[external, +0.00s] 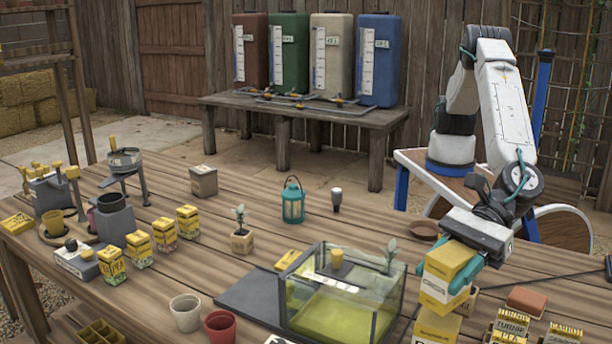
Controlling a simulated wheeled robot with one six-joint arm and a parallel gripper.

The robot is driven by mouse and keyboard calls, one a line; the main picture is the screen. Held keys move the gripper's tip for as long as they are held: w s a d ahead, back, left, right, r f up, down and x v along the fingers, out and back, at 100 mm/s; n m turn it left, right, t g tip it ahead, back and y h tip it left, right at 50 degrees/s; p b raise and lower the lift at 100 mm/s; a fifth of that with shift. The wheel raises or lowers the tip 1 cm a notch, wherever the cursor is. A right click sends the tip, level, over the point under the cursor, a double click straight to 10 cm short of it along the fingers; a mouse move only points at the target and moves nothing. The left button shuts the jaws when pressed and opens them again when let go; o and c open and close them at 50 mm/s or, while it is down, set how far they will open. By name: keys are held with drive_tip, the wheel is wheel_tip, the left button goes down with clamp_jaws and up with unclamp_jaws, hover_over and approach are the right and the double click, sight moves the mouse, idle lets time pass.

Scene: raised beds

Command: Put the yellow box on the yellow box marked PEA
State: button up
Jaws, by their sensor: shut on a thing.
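My gripper (447,268) is at the right of the table, with its teal fingers shut on a yellow box (440,292) with a pale band. The held box is upright, just right of the glass tank. Another yellow box (436,327) stands directly below it, cut by the bottom edge; I cannot tell whether the two touch or read its marking. At the bottom right are yellow-topped packets, one lettered TURNIP (512,319) and one that seems to read PEA (508,337). A yellow box with dark lettering (112,265) stands at the left, its word hard to read.
The glass tank (345,300) with yellow-green contents stands close left of my gripper. A brick-coloured block (526,302) lies to the right. A teal lantern (293,201), a potted seedling (241,238) and two pots (186,312) stand further left. The table's back middle is fairly clear.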

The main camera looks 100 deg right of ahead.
sight(433, 300)
drive_tip(key=shift+w+a+f, duration=0.1)
drive_tip(key=shift+w+a, duration=0.05)
drive_tip(key=shift+f, duration=1.65)
drive_tip(key=o, duration=1)
drive_tip(key=shift+f, duration=0.15)
drive_tip(key=shift+o, duration=0.2)
drive_tip(key=shift+r, duration=0.2)
drive_tip(key=v, duration=1.2)
